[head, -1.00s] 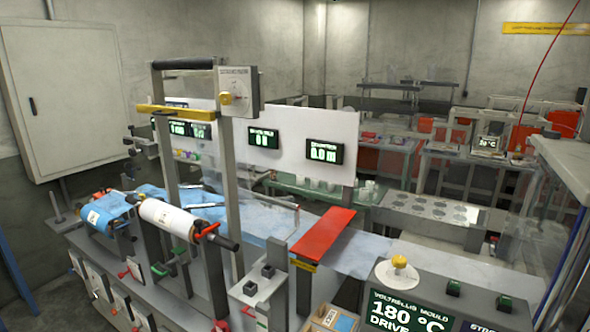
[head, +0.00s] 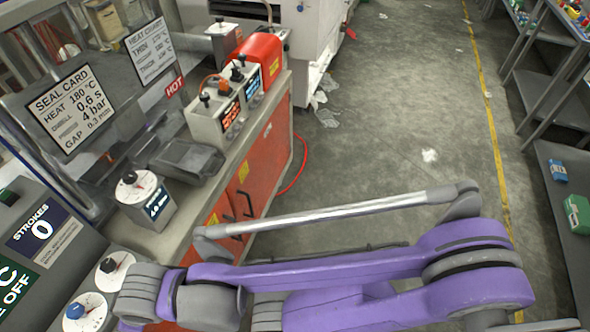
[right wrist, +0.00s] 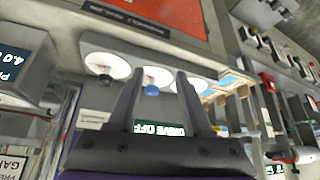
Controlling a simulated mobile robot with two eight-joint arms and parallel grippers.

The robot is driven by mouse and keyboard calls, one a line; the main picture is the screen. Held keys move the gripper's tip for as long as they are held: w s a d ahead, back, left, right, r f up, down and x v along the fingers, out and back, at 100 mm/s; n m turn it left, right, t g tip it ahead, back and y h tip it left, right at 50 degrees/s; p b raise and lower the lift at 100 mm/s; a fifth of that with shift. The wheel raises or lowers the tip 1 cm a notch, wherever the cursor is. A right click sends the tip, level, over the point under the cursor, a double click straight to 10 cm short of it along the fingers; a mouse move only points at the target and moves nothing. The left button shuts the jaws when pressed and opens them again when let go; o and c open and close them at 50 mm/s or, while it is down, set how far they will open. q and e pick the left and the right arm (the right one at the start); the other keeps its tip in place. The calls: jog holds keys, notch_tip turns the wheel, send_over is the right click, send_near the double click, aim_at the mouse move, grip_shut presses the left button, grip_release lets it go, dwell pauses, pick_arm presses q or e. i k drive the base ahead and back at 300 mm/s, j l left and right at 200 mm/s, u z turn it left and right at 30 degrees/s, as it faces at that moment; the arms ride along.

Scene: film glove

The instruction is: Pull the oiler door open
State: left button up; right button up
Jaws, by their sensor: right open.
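Orange cabinet doors (head: 250,178) with yellow labels and a dark handle stand shut under the bench in the head view. No readable label there names one as the oiler door. An orange panel (right wrist: 155,14) with a dark label plate shows at the top of the right wrist view; its lettering is not readable. My right gripper (right wrist: 159,72) is open and empty, its two fingers pointing toward a row of round dials. My purple right arm crosses the lower head view, and its gripper does not show there. My left gripper is not in view.
A console with a blue-knobbed dial (head: 84,313) is at lower left. A grey dial box (head: 144,200) and dial units stand on the bench. A red hose (head: 297,170) hangs beside the cabinet. The floor to the right is mostly open, up to shelves.

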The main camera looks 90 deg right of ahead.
aim_at(250, 189)
jog(key=z, duration=2.8)
jog(key=i+l+u, duration=0.1)
jog(key=u, duration=0.35)
jog(key=i+l+u, duration=0.2)
jog(key=u, duration=0.25)
